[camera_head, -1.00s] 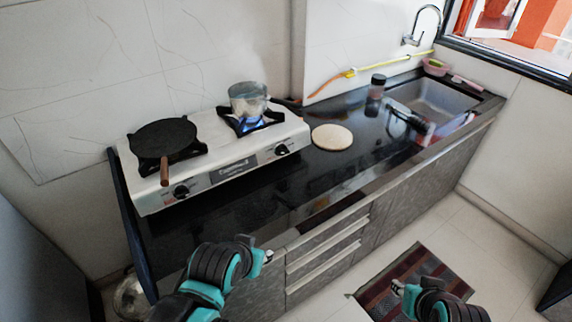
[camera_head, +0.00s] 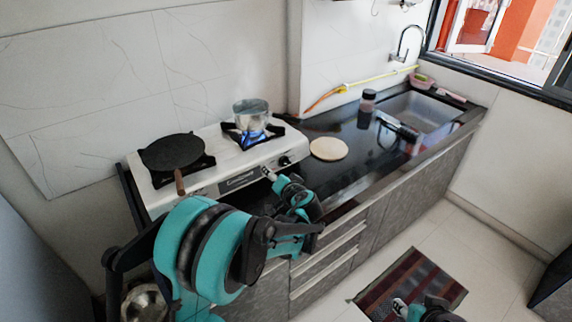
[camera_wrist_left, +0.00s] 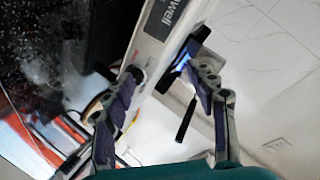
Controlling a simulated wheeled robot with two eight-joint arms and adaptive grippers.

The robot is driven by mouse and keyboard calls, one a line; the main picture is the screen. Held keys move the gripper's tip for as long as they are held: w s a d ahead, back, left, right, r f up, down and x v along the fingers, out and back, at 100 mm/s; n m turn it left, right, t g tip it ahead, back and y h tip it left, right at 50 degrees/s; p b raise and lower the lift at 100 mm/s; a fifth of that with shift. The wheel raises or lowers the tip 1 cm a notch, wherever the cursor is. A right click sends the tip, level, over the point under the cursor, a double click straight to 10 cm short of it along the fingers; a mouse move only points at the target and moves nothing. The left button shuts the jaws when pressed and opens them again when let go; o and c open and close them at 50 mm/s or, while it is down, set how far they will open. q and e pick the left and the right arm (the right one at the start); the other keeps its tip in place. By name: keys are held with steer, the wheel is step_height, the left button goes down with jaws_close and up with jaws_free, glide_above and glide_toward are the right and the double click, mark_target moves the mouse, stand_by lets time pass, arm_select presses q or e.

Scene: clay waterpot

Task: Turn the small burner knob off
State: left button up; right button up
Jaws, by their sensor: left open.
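The burner knob (camera_head: 285,160), small and dark, sits on the right of the white stove's (camera_head: 238,180) front panel, below the burner with a blue flame (camera_head: 253,137). A steel pot (camera_head: 251,113) stands on that burner. My left gripper (camera_head: 270,173) is open just in front of and slightly left of this knob; I cannot tell whether it touches. In the left wrist view, the open fingers (camera_wrist_left: 163,76) point at the stove front, and a dark round part near the left fingertip may be the knob. My right gripper (camera_head: 400,305) is low over the floor, too small to judge.
A dark flat pan (camera_head: 172,151) with a wooden handle sits on the left burner. A round flat board (camera_head: 328,149) lies right of the stove. A jar (camera_head: 367,97) and a sink (camera_head: 420,112) are farther right. My left arm hides the stove's lower left front.

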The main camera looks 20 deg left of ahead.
mark_target(285, 164)
arm_select(q)
steer(key=w+d+f+t, duration=0.1)
steer(key=w+f, duration=0.1)
steer(key=w+d+f+m+t+y, duration=0.1)
steer(key=w+d+f, duration=0.1)
steer(key=w, duration=0.1)
steer(key=w+d+f+t+y+p, duration=0.1)
steer(key=w+f, duration=0.1)
steer(key=shift+w+d+f+m+t, duration=0.2)
steer(key=shift+f+m+t, duration=0.1)
steer(key=shift+f+m, duration=0.1)
steer(key=b+x, duration=0.2)
steer(key=x, duration=0.5)
steer(key=shift+w+a, duration=0.2)
steer(key=shift+w, duration=0.05)
steer(key=c, duration=1.2)
